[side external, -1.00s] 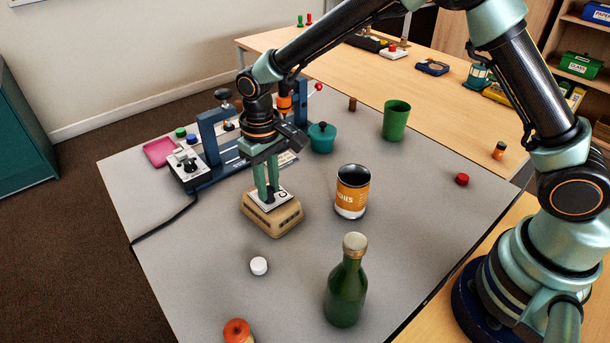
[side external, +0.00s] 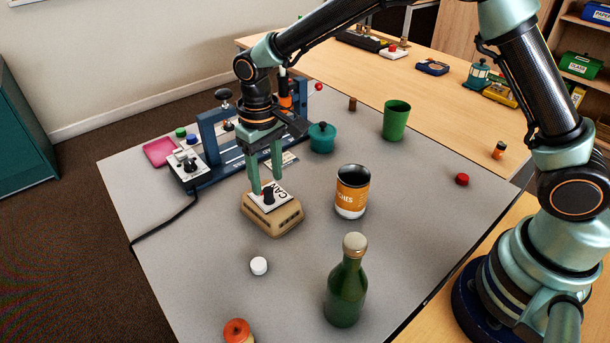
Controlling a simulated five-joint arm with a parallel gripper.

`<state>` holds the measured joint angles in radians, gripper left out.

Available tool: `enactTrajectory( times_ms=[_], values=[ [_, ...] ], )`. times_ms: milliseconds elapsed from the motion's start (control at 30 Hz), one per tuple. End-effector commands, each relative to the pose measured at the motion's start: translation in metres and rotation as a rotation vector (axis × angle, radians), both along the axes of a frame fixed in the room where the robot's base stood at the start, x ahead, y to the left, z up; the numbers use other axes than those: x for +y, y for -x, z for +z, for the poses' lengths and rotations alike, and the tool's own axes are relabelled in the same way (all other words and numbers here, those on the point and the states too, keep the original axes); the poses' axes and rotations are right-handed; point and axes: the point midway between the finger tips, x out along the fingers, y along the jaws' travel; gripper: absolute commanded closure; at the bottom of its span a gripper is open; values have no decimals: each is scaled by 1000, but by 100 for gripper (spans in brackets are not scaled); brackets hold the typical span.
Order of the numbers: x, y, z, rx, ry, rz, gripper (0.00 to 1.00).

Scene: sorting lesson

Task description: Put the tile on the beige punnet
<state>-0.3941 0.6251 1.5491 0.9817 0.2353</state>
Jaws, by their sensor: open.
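The beige punnet (side external: 271,225) sits on the grey table mat, left of the middle. The tile (side external: 283,195), white with dark letters and a black knob, lies on top of the punnet. My gripper (side external: 265,187) is open just above the tile, with its two fingers apart and pointing down. The fingertips are close to the knob, and I cannot tell whether either one touches it. The fingers hide a little of the tile's far side.
A tin with an orange label (side external: 352,193) stands right of the punnet. A green bottle (side external: 346,285) and a white cap (side external: 259,266) are in front. A blue press-like stand (side external: 209,135) and a teal pot (side external: 321,138) are behind. Bare mat lies left of the punnet.

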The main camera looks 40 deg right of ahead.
Motion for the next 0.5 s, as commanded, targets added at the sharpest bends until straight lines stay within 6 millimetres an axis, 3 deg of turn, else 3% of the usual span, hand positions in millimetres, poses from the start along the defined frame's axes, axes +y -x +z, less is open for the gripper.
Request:
enactTrajectory(
  times_ms=[200, 500],
  values=[
    [1, -2, 48, -6, -2, 0, 45],
    [2, -1, 89, -2, 0, 0, 45]
  ],
)
